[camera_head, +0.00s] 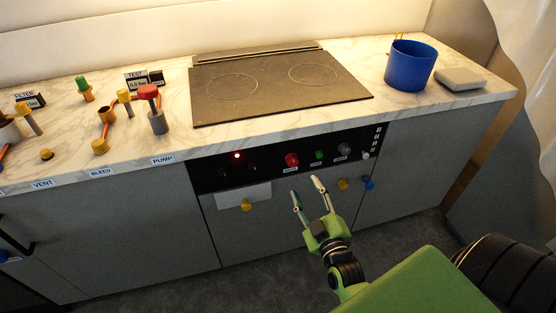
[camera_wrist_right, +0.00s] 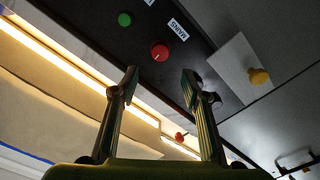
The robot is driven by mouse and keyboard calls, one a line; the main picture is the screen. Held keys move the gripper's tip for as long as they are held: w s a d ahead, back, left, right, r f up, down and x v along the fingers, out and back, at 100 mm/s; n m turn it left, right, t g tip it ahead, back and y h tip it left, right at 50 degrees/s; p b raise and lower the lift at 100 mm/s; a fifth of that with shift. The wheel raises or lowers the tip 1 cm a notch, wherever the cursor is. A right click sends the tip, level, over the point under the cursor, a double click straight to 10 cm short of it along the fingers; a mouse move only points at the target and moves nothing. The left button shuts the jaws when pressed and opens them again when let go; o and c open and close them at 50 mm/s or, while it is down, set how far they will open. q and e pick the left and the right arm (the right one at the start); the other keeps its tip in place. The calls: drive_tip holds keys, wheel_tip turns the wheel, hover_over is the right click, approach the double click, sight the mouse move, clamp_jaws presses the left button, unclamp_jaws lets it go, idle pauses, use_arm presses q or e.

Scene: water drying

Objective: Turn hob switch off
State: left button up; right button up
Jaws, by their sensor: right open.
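The black control panel (camera_head: 270,162) runs along the counter front below the dark hob (camera_head: 275,85). It carries a lit red lamp (camera_head: 237,155), dark knobs at its left that are hard to make out, a red knob (camera_head: 291,160), a green knob (camera_head: 319,155) and a grey knob (camera_head: 345,149). I cannot tell which one is the hob switch. My right gripper (camera_head: 307,187) is open and empty, just below and in front of the panel. In the right wrist view the red knob (camera_wrist_right: 160,53), labelled MAINS, shows beyond the open fingers (camera_wrist_right: 159,82), not touched. My left gripper is not in view.
A white plate (camera_head: 230,196) with a yellow knob (camera_head: 246,205) is below the panel. Another yellow knob (camera_head: 343,184) and a blue knob (camera_head: 369,184) stick out at right. A blue pot (camera_head: 410,66) and several valves stand on the marble counter (camera_head: 440,105).

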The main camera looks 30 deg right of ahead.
sight(294, 163)
drive_tip(key=x, duration=1.3)
drive_tip(key=shift+w, duration=0.1)
drive_tip(key=c, duration=1.1)
